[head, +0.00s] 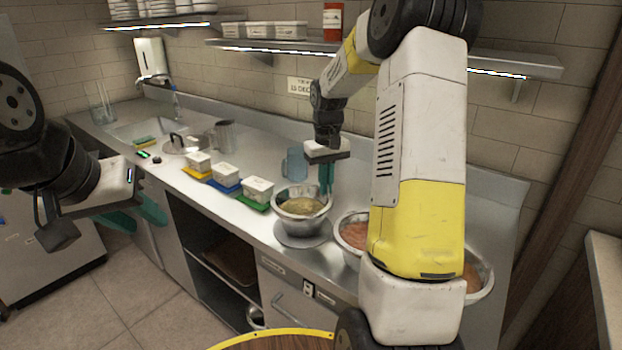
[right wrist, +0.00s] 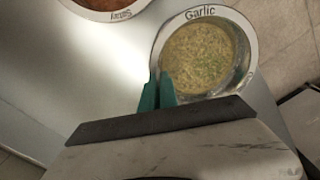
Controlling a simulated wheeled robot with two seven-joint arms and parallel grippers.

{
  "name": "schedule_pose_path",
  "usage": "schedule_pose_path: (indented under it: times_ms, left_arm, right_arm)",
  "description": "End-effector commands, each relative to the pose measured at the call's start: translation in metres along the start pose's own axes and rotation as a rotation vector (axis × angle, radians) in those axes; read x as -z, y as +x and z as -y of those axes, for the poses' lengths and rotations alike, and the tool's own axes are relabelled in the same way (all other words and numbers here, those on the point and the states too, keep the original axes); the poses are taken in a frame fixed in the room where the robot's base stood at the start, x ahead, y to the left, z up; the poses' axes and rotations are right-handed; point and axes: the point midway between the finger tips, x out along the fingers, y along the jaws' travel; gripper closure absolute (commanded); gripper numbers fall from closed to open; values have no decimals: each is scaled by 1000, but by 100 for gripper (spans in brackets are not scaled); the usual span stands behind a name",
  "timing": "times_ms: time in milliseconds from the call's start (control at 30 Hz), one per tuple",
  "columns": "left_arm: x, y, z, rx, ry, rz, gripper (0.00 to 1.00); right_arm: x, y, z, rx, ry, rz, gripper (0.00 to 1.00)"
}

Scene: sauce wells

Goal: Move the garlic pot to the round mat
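The garlic pot (head: 284,214), a steel bowl of yellow-green sauce, is at the counter's front; its rim reads "Garlic" in the right wrist view (right wrist: 200,13). My right gripper (head: 326,180) reaches down to its back right rim. In the right wrist view its teal fingers (right wrist: 158,90) are close together, straddling the rim, one inside the bowl. The round mat (head: 302,241), a grey disc, shows just below and in front of the pot; the pot overlaps it in view, and I cannot tell whether they touch. My left gripper (head: 136,214) is open and empty, left of the counter.
Pots of reddish sauce (head: 352,232) (head: 484,278) stand to the right, partly behind my right arm. White tubs (head: 258,190) on coloured mats line the front edge to the left. A blue cup (head: 295,165) stands behind the garlic pot. A shelf (head: 400,60) runs above.

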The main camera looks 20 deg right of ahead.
Motion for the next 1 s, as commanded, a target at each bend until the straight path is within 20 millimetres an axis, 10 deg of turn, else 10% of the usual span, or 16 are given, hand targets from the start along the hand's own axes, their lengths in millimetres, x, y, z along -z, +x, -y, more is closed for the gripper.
schedule_pose_path:
  times_ms: [867,1000]
  left_arm:
    - [0,0,0,0,0,0,64]
    - [0,0,0,0,0,0,64]
  right_arm:
    - [0,5,0,0,0,-2,100]
    - [0,6,0,0,0,-1,75]
